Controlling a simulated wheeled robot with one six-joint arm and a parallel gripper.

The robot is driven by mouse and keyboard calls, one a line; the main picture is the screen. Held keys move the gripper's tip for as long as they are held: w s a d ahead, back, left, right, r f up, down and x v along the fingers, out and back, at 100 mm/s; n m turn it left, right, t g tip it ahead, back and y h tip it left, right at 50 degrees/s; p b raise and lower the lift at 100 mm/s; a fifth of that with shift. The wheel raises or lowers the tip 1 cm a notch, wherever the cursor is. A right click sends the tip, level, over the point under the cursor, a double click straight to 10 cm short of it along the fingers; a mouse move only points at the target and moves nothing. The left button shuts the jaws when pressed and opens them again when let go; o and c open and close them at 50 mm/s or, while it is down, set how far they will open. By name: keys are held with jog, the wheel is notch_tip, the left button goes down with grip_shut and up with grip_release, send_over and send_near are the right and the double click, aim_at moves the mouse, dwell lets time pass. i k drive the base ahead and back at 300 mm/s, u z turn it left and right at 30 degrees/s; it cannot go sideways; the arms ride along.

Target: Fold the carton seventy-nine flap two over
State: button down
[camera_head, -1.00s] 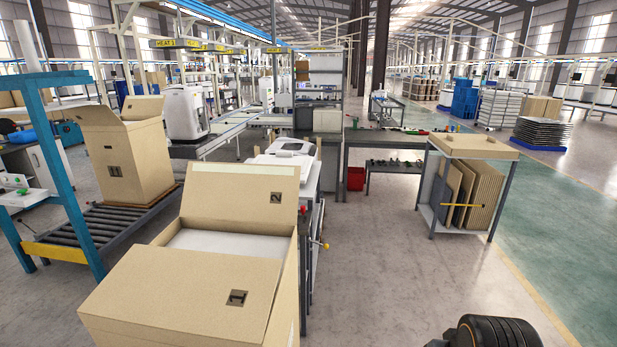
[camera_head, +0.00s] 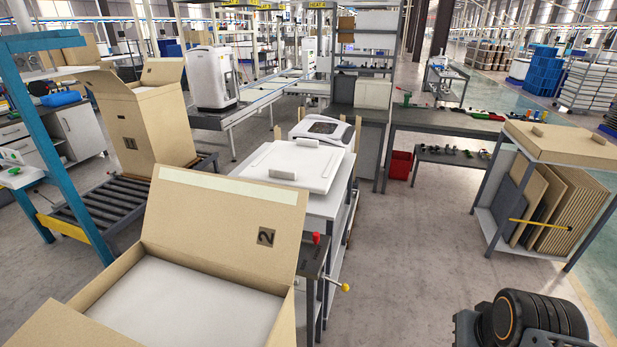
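A large open brown carton stands at the lower left of the head view. Its flap two (camera_head: 222,222), marked with a 2, stands up at the far side and leans back, with a pale strip along its top edge. A near flap (camera_head: 75,325) shows in part at the bottom left; its marking is out of view. A white surface (camera_head: 190,300) fills the inside of the carton. No number seventy-nine can be read. A dark rounded part of my arm (camera_head: 530,318) shows at the lower right. My gripper is not in view.
A second open carton (camera_head: 150,125) stands on a roller conveyor (camera_head: 95,215) at the left. A white table (camera_head: 325,205) with a white panel stands behind the near carton. A rack of boards (camera_head: 545,190) stands at right. The floor (camera_head: 420,245) between is clear.

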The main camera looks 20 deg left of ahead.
aim_at(256, 228)
jog(key=i, duration=2.85)
jog(key=u, duration=4.55)
